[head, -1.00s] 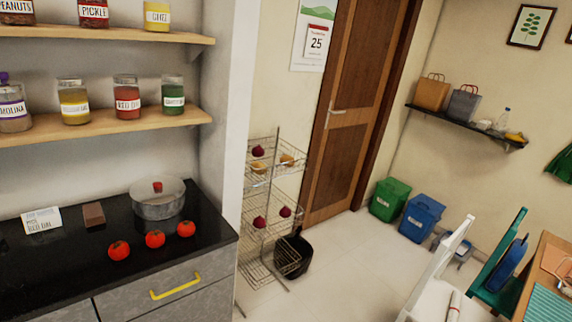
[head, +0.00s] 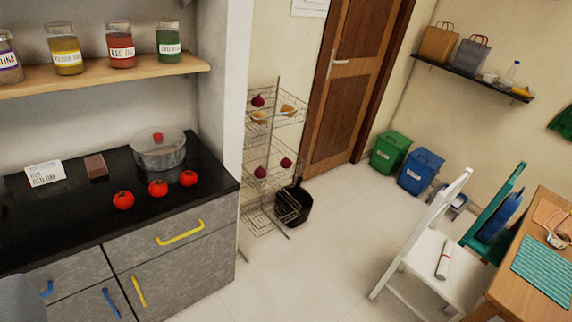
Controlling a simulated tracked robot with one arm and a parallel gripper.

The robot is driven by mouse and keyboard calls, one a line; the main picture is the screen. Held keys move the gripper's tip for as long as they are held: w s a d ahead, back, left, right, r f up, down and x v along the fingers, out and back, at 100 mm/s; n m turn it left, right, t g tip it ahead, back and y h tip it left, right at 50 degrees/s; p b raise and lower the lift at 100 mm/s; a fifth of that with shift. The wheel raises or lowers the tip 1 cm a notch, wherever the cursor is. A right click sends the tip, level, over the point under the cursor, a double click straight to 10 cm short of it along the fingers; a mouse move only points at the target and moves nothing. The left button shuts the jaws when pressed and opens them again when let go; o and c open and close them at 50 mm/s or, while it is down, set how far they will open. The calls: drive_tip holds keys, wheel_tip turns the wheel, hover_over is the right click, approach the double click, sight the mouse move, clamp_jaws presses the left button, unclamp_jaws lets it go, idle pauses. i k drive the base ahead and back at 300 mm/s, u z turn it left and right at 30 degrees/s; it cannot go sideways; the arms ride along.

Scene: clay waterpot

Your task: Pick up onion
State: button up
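Dark red onions sit in a wire rack by the door: one in the top basket (head: 258,100), and two lower down, at the left (head: 260,172) and at the right (head: 286,162). Tan items that look like potatoes (head: 288,110) share the top basket. The wire rack (head: 262,150) stands on the floor between the counter wall and the door. My gripper's fingers are not in view. A grey shape at the lower left edge may be part of my own body.
A black counter (head: 80,220) with several tomatoes (head: 158,188) and a lidded pot (head: 160,150) stands at the left. A black bin (head: 293,205) is beside the rack. Green (head: 390,151) and blue (head: 420,172) bins and a white chair (head: 440,260) are at the right. The middle floor is clear.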

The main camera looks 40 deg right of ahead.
sight(260, 173)
drive_tip(key=u, duration=0.1)
drive_tip(key=k, duration=0.45)
drive_tip(key=z, duration=1.1)
drive_tip(key=i, duration=1.15)
drive_tip(key=z, duration=0.55)
drive_tip(key=i, duration=1.6)
drive_tip(key=u, duration=0.95)
drive_tip(key=i, duration=0.75)
drive_tip(key=u, duration=0.45)
drive_tip(key=k, duration=0.8)
